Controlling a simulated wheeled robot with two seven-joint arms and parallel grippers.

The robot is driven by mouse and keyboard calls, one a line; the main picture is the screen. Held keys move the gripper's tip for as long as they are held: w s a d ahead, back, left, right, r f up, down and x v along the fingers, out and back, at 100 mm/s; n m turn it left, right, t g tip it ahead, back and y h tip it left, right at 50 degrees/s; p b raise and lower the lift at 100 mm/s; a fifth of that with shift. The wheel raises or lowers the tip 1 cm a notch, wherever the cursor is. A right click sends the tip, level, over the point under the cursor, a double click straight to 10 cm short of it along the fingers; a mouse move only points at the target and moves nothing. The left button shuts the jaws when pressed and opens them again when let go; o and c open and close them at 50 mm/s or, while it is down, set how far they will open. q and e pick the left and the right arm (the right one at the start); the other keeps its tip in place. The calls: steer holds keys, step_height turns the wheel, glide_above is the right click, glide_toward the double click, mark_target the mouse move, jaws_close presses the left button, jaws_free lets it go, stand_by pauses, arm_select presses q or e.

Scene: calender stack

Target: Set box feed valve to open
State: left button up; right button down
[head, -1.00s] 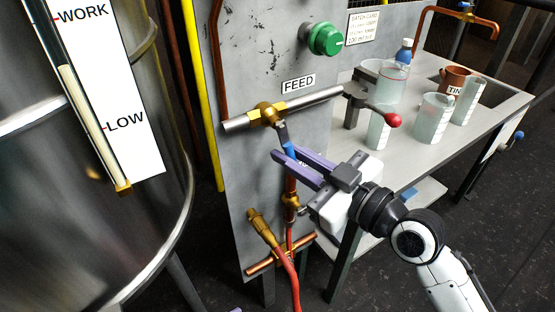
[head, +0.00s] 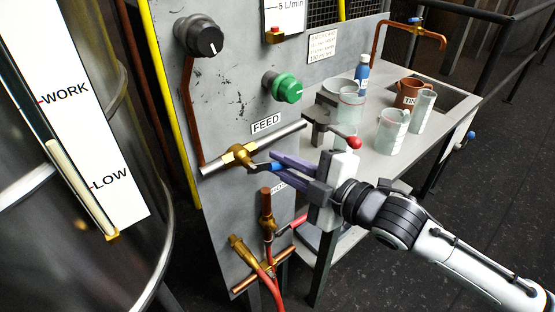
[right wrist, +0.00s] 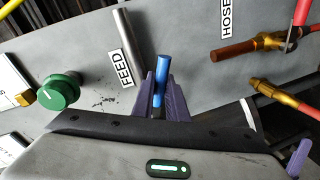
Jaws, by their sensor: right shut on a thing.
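The feed valve (head: 240,155) is a brass body on a silver pipe (head: 288,132), under the FEED label (head: 266,123) on a grey panel. Its blue-handled lever (head: 262,167) points right and slightly down in the head view, at a slant to the pipe and not in line with it. My right gripper (head: 277,168) is shut on the blue handle with its purple fingers. In the right wrist view the blue handle (right wrist: 162,70) stands up between the two fingers, near the silver pipe (right wrist: 128,45). My left gripper is out of view.
A green knob (head: 287,87) and a black knob (head: 203,36) stick out above the valve. Below it are a copper stub (head: 266,208) and red hoses. A clamp with a red ball (head: 354,143) and a bench with several beakers (head: 392,130) stand close to the right.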

steer(key=shift+w+d+r+n+p, duration=0.1)
steer(key=shift+d+r+n+p, duration=0.05)
steer(key=shift+r+n+p, duration=0.6)
steer(key=shift+r+n+t+h+p, duration=0.35)
steer(key=shift+n+p, duration=0.2)
steer(key=shift+p, duration=0.3)
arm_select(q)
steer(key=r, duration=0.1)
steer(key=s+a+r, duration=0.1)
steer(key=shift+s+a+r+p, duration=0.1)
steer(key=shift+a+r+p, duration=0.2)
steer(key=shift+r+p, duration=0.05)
arm_select(e)
steer(key=shift+r+n, duration=0.2)
steer(key=shift+n, duration=0.2)
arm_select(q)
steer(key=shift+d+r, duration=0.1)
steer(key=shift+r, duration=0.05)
arm_select(e)
steer(key=c, duration=1.7)
jaws_free()
steer(key=shift+c, duration=0.2)
